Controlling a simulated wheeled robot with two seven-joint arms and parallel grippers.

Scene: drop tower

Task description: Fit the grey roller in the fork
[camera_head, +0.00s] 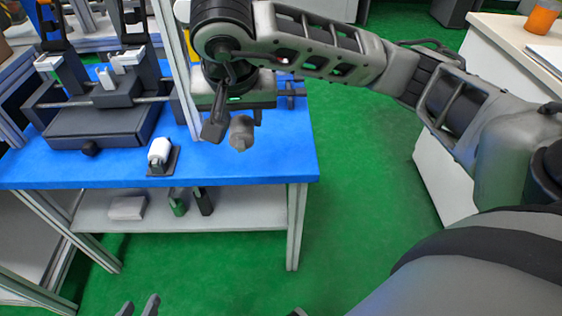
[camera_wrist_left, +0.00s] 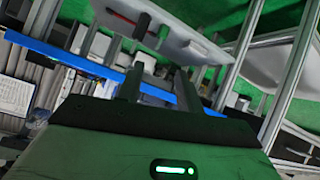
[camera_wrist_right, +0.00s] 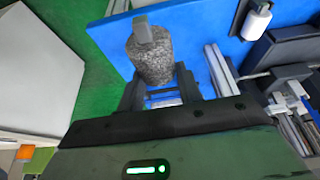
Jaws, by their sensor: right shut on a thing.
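The grey roller (camera_head: 241,133) is a speckled cylinder with a flat-sided stub at its end. My right gripper (camera_head: 237,117) is shut on it and holds it over the blue table, near its right part. In the right wrist view the roller (camera_wrist_right: 150,60) stands out beyond the fingertips. A black machine (camera_head: 105,125) with rods and white clamps stands on the table to the left of the roller. I cannot tell which part is the fork; my right arm hides some of the table. My left gripper (camera_head: 138,307) is open and empty at the bottom edge, low before the table.
The blue table (camera_head: 250,165) has clear room at its front right. A white cylinder (camera_head: 160,150) sits in a small black stand there. The shelf (camera_head: 245,215) below holds small items. A metal post rises beside my right gripper. White counter (camera_head: 500,40) at right.

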